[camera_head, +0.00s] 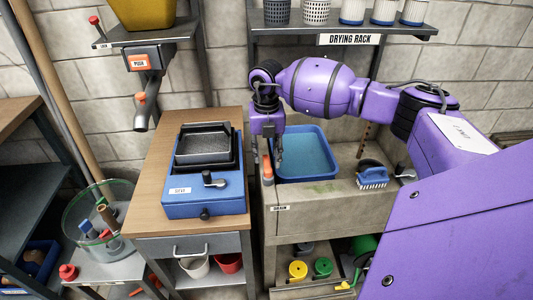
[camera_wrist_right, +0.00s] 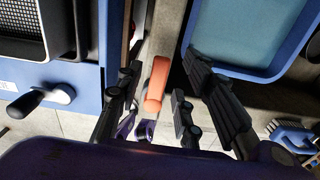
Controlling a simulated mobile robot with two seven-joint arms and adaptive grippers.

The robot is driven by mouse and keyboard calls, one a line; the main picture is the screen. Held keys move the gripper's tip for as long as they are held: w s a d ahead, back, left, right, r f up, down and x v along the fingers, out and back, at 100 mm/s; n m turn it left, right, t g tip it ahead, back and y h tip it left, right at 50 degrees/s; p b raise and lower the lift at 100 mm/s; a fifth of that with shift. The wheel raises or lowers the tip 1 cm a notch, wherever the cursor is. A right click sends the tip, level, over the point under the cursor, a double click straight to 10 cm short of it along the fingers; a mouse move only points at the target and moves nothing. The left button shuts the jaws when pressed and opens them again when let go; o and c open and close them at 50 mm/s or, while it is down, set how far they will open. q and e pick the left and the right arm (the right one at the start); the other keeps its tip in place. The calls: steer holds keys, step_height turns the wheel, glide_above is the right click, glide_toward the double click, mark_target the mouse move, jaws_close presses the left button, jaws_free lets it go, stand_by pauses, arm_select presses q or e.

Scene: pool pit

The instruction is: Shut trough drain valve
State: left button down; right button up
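The drain valve's orange lever handle (camera_head: 267,167) is at the left wall of the stone trough (camera_head: 325,194), above a label reading DRAIN (camera_head: 280,208). My right gripper (camera_head: 275,150) hangs down beside the handle, at the trough's left rim. In the right wrist view the orange handle (camera_wrist_right: 157,84) lies between the two dark fingers of my right gripper (camera_wrist_right: 160,92). The fingers are apart, with visible gaps to the handle on both sides. The valve body under the handle is partly hidden. My left gripper is not in view.
A blue basin (camera_head: 305,152) sits in the trough close to the gripper's right. A blue brush (camera_head: 372,176) lies on the trough's front rim. A blue sieve box (camera_head: 205,192) stands on the wooden table to the left. The drying rack shelf (camera_head: 300,30) is above.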

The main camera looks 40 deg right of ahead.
mark_target(267, 159)
steer(key=shift+r, duration=0.25)
step_height(267, 159, up, 12)
steer(key=shift+f, duration=0.25)
stand_by(0.6)
